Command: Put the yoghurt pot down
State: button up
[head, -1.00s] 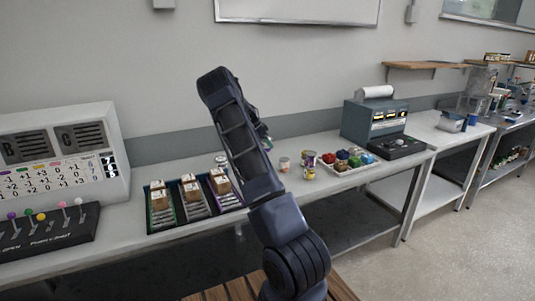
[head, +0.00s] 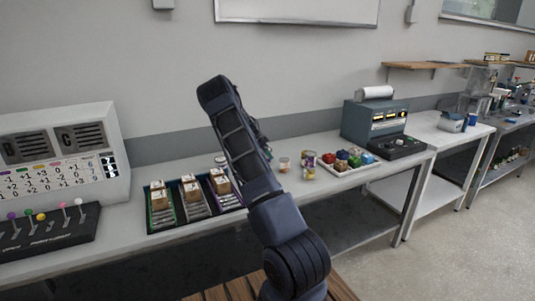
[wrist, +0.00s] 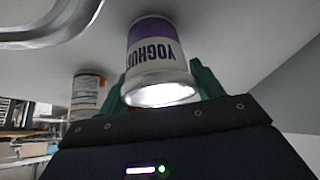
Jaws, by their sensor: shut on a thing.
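The yoghurt pot (wrist: 157,50) is white with a purple band and a shiny silver lid. It appears upside down in the wrist view, its lid towards the camera. My gripper (wrist: 160,88) is shut on it, with green fingers on both sides. The pot's far end is close to a pale grey surface; I cannot tell whether it touches. In the head view my arm hides the held pot and most of the gripper.
A white and orange can (wrist: 88,95) stands close beside the pot in the wrist view. On the bench are a small pot (head: 284,164), a can (head: 309,165), a tray of coloured items (head: 340,172) and box-filled racks (head: 196,211). Bare bench lies in front of the cans.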

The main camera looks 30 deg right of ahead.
jog(key=o, duration=1.1)
jog(key=s+v, duration=0.1)
jog(key=v, duration=1.1)
jog(key=s+a+r+n+t+y, duration=0.1)
jog(key=s+a+r+n+y, duration=0.35)
jog(key=s+r, duration=0.75)
jog(key=s+a+r+n+t+y, duration=0.1)
jog(key=s+a+r+n, duration=0.3)
jog(key=s, duration=0.6)
jog(key=s+a+r+n+t+y, duration=0.1)
jog(key=s+a+r+n, duration=0.3)
jog(key=s, duration=0.6)
jog(key=s+a+r+n+t, duration=0.1)
jog(key=s+a+n, duration=0.1)
jog(key=s+a, duration=0.6)
jog(key=s+a+f+n, duration=0.1)
jog(key=s, duration=0.4)
jog(key=s+a+n+t, duration=0.1)
jog(key=s+n, duration=0.1)
jog(key=s, duration=0.3)
jog(key=s+a+f+n, duration=0.1)
jog(key=s+n, duration=0.1)
jog(key=s, duration=0.3)
jog(key=shift+f+t, duration=0.3)
jog(key=shift+f, duration=0.05)
